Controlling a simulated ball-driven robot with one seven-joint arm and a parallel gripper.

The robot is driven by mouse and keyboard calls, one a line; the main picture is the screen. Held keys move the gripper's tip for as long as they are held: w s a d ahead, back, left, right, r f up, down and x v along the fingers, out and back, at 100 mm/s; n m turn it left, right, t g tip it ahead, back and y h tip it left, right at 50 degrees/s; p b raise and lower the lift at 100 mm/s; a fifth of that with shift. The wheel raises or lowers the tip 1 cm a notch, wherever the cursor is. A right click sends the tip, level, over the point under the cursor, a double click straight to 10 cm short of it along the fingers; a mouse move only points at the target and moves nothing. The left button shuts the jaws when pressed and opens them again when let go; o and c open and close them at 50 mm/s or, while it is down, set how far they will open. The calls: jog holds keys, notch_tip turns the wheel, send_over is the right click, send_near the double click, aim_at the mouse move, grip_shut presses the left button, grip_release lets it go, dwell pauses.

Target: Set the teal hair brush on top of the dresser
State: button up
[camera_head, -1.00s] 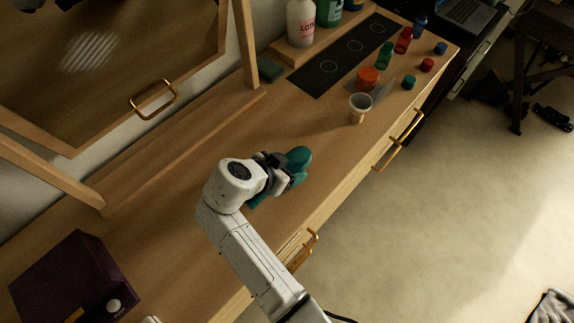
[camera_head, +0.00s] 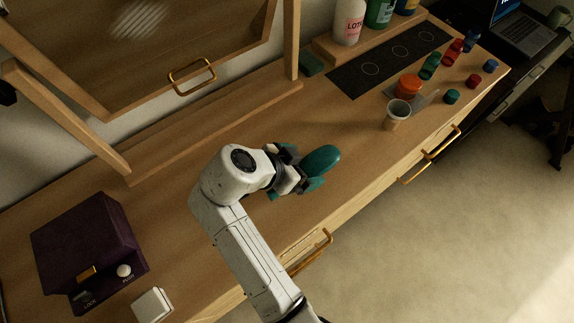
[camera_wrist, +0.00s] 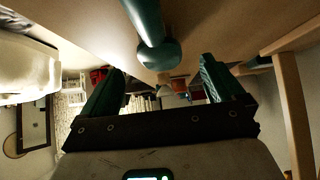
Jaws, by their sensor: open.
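The teal hair brush (camera_head: 321,160) shows in the head view as a smooth oval head just past my gripper (camera_head: 298,176), over the dresser top. In the wrist view its teal handle (camera_wrist: 148,20) comes down from the top edge and ends in a rounded tip. My gripper's teal fingers stand apart on either side of that tip, with gaps, so the gripper is open and not clamping it. The dresser (camera_head: 235,125) has a pale wooden top. The brush seems to lie on it, though the arm partly hides the contact.
A purple box (camera_head: 85,245) and small white block (camera_head: 152,305) stand at the left. A cup (camera_head: 396,115), orange jar (camera_head: 408,86), several small bottles and caps, and a dark mat (camera_head: 385,58) are at the right. A wooden mirror frame (camera_head: 150,108) stands behind. The front middle is fairly clear.

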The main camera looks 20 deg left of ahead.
jog(key=shift+b+v, duration=0.5)
jog(key=shift+v, duration=2.7)
